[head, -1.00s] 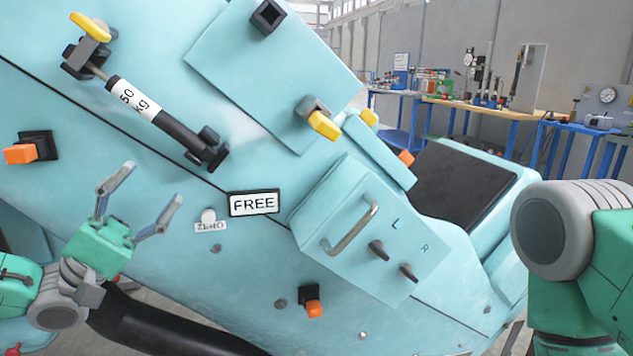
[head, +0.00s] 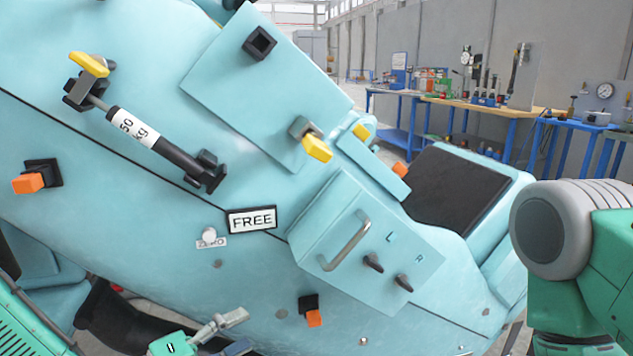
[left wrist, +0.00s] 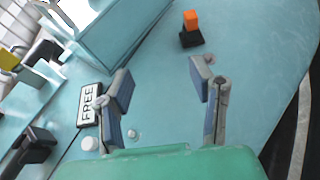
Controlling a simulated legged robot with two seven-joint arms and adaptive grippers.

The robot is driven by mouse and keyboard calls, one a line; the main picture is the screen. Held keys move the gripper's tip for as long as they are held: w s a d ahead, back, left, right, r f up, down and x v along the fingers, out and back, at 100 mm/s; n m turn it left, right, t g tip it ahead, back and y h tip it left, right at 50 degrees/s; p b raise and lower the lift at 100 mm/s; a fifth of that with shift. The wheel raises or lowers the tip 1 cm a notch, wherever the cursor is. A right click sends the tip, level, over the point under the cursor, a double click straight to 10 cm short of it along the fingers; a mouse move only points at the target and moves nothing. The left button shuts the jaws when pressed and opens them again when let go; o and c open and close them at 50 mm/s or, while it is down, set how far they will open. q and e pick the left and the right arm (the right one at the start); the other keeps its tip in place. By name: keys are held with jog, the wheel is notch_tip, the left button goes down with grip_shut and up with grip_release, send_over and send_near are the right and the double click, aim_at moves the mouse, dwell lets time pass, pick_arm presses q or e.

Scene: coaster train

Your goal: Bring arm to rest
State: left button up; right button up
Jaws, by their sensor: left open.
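My left gripper (head: 240,331) is low in the head view, partly cut off by the bottom edge. Its fingers point right, in front of the lower part of the light-blue coaster car (head: 130,240). In the left wrist view the left gripper (left wrist: 160,82) has its two fingers spread, with nothing between them but the car's blue surface behind. My right gripper is not in view; only a link of my right arm shows at the right edge.
The car bears a FREE sign (head: 251,220), a ZERO button (head: 209,234), a 50 kg strut (head: 150,138), a grey handle (head: 345,243) and an orange-tipped knob (head: 313,318) near the gripper. Workbenches (head: 490,108) stand behind at right.

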pick_arm(q)
jog(key=s+a+f+m+g+y+p, duration=0.1)
jog(key=s+f+m+g+y+p, duration=0.1)
jog(key=s+f+g+y, duration=0.65)
jog(key=s+a+f+m+g+y+p, duration=0.1)
jog(key=s+a+f+m+y, duration=0.1)
jog(key=s+a+f, duration=0.3)
jog(key=s+a+f+m+g+y+p, duration=0.1)
jog(key=s+a+f+m+y, duration=0.2)
jog(key=s+a+f, duration=0.3)
jog(key=s+a+m, duration=0.1)
jog(key=s+a, duration=0.2)
jog(key=s, duration=0.4)
jog(key=shift+s+a+f, duration=0.2)
jog(key=shift+s+a, duration=0.05)
jog(key=shift+a, duration=0.05)
